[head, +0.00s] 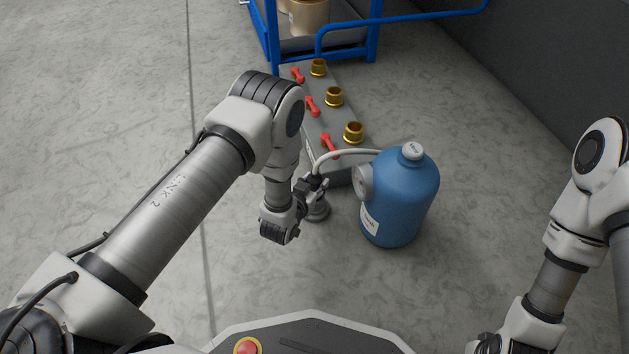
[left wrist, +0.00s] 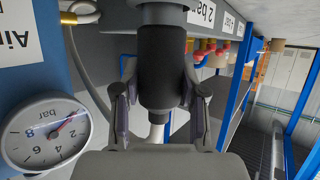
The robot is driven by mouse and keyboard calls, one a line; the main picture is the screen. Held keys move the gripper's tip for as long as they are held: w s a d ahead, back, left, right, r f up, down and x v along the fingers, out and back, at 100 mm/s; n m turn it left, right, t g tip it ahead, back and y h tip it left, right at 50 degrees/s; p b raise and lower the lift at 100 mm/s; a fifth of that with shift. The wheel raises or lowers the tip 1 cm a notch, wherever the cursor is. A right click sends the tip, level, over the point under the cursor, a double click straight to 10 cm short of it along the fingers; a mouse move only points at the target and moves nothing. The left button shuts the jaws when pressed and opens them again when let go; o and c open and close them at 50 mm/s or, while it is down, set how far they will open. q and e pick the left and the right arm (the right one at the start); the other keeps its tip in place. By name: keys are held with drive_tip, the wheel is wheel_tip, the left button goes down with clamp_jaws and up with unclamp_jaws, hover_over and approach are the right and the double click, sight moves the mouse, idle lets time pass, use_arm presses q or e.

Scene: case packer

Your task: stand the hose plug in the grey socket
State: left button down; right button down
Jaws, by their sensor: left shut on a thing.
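The black hose plug (left wrist: 163,70) is upright between the two fingers of my left gripper (head: 313,187), which is shut on it. The pale hose (head: 340,152) leaves its upper end and arcs to the blue tank (head: 405,195). The round grey socket (head: 317,212) stands on the floor directly under the plug, partly hidden by my gripper. In the inverted left wrist view, the plug's end meets a grey collar at the top edge; I cannot tell how deep it sits. My right gripper (head: 489,344) is cut off at the bottom edge.
The tank, with a pressure gauge (left wrist: 45,132), stands close to the right of the socket. Behind is a grey manifold (head: 341,175) with red levers (head: 329,146) and brass fittings (head: 353,132). A blue-framed rack (head: 272,35) is farther back. Floor at left is clear.

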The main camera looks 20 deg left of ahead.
use_arm(q)
drive_tip(key=shift+f, duration=0.4)
idle(0.3)
drive_tip(key=c, duration=0.6)
unclamp_jaws()
drive_tip(key=shift+o, duration=0.2)
drive_tip(key=shift+s, duration=0.1)
drive_tip(key=v, duration=1.2)
